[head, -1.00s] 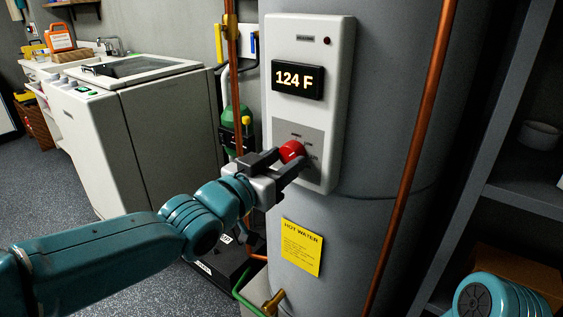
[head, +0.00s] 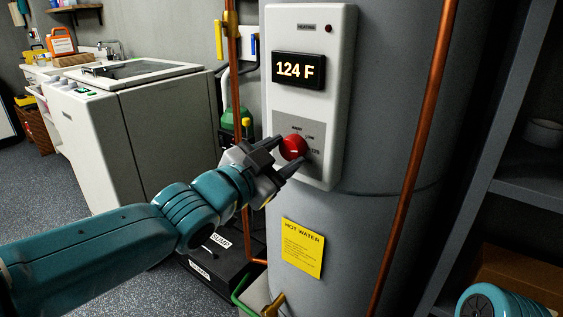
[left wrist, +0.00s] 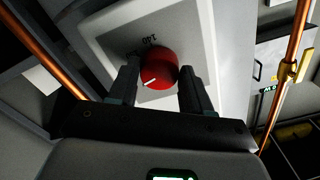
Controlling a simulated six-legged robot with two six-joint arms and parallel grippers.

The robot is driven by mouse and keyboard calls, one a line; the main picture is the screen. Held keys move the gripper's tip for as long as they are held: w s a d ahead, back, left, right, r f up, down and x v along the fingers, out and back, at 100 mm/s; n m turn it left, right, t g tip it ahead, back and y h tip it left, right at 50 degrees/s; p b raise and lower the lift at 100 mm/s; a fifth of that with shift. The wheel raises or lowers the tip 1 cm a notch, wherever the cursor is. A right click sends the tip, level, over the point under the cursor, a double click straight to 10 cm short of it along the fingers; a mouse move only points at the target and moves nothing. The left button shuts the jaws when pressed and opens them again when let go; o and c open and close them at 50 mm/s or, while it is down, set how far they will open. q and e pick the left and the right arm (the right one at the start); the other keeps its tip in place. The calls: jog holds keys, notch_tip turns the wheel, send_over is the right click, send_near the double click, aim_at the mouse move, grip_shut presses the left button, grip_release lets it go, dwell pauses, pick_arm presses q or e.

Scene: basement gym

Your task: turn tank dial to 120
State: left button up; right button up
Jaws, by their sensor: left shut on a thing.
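The red tank dial (head: 292,148) sits on the grey plate of the white control panel (head: 310,120) on the grey water tank. The display (head: 299,70) above it reads 124 F. My left gripper (head: 283,157) is shut on the dial, one finger at its upper left and the other at its lower right. In the left wrist view the dial (left wrist: 160,67) lies between the two fingers (left wrist: 160,88), and its white pointer mark shows at its lower left. My right gripper is not in view.
A copper pipe (head: 417,150) runs down the tank right of the panel, and another (head: 232,80) stands to its left. A yellow HOT WATER label (head: 302,248) is below. Grey shelves (head: 530,190) are at the right, a white appliance (head: 140,130) at the left.

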pick_arm(q)
jog(key=shift+m+b, duration=0.4)
jog(key=shift+m, duration=0.8)
jog(key=o, duration=1)
jog(key=shift+o, duration=0.2)
jog(key=shift+a, duration=0.1)
jog(key=p+v, duration=0.3)
jog(key=v, duration=1.3)
jog(key=shift+s, duration=0.15)
